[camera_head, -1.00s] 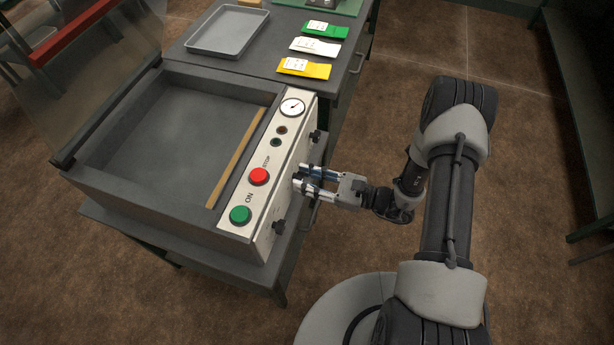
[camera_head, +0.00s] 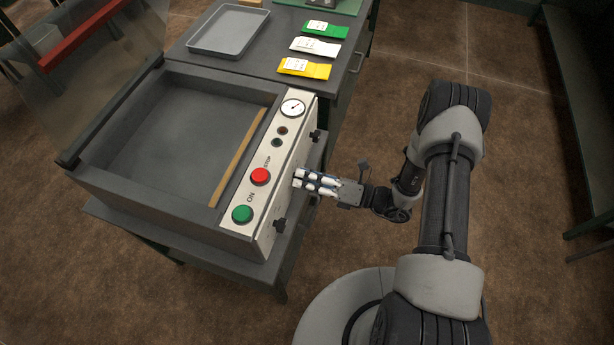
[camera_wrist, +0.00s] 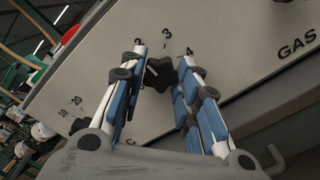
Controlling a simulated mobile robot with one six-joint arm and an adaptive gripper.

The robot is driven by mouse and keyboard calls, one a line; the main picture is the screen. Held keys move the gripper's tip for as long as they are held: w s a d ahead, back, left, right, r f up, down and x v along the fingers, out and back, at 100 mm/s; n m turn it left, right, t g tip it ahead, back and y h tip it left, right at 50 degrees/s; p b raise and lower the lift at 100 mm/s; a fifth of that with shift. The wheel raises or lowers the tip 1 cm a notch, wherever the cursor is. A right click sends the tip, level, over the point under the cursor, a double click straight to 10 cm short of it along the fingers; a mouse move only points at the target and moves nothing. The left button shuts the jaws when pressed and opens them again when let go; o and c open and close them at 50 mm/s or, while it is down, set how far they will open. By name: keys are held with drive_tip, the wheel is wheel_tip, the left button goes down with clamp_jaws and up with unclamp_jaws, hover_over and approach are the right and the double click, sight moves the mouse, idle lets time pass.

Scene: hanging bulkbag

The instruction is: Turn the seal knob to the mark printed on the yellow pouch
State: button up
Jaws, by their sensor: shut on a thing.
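A black lobed knob (camera_wrist: 159,75) sits on the machine's pale front panel in the wrist view, with the printed numbers 2, 3 and 4 around its upper side. I take it for the seal knob; its own label is hidden. My gripper (camera_wrist: 163,82) is shut on it, one blue-and-white finger on each side. In the head view my gripper (camera_head: 298,179) reaches the panel from the right and hides this knob. The yellow pouch (camera_head: 318,70) lies on the bench at the back, its white label too small to read.
White (camera_head: 328,48) and green (camera_head: 338,31) pouches lie behind the yellow one, near a grey tray (camera_head: 229,31). Other black knobs (camera_head: 279,225) flank my gripper on the panel. Red (camera_head: 260,176) and green (camera_head: 242,214) buttons and a gauge (camera_head: 293,107) are on top.

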drive_tip(key=m+p, duration=0.1)
drive_tip(key=m, duration=1.9)
drive_tip(key=shift+p, duration=0.35)
drive_tip(key=shift+m, duration=0.3)
drive_tip(key=o, duration=1.1)
drive_tip(key=shift+c, duration=0.2)
